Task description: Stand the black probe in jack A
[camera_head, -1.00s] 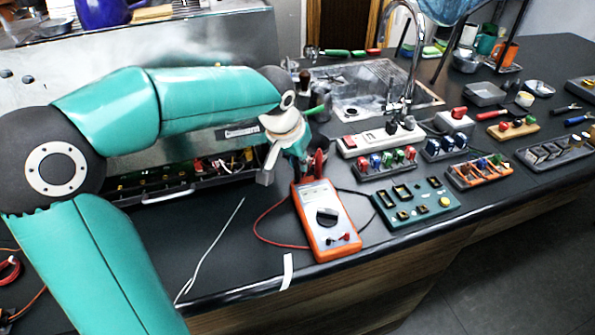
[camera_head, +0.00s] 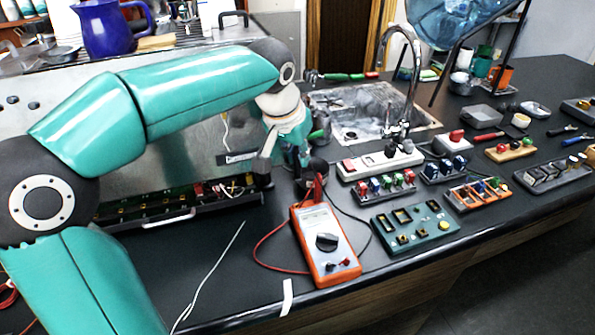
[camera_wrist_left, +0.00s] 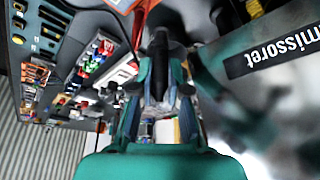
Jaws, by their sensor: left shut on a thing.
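My left gripper (camera_head: 296,172) is small in the head view, low over the counter just behind the orange multimeter (camera_head: 325,243). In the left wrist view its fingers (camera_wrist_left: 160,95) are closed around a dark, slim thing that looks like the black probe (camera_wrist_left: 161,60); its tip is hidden. The red probe (camera_head: 319,187) stands at the multimeter's far end. A black lead runs from the meter's right side toward the gripper. My right gripper is not in view.
A green board (camera_head: 415,225) and racks of coloured parts (camera_head: 385,184) stand to the right. A power strip (camera_head: 380,162), sink (camera_head: 360,110) and tap are behind. A steel panel (camera_head: 180,120) rises behind the drawer.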

